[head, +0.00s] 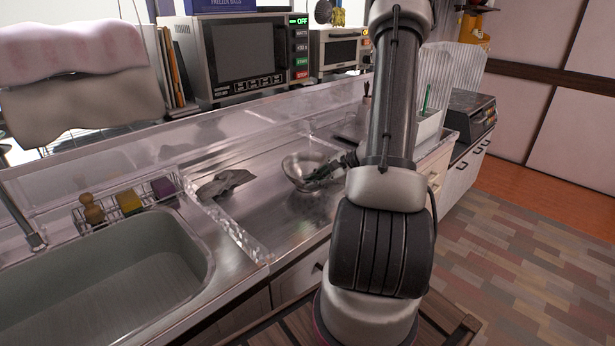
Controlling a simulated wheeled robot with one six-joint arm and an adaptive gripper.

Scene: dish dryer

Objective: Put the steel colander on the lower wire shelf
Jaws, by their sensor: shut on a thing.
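The steel colander (300,168) is a shiny round bowl shape on or just above the steel counter, right of the sink. My gripper (328,173) reaches it from the right and is shut on its right side. The fingertips are small and dark here, and my arm hides part of the view behind them. I cannot tell whether the colander touches the counter. I cannot make out the lower wire shelf for certain in this view.
A crumpled grey cloth (224,183) lies left of the colander. A clear ridged divider (225,222) separates the counter from the sink (110,285). A wire caddy (124,203) stands behind the sink. A microwave (240,55) and a toaster oven (338,50) stand at the back.

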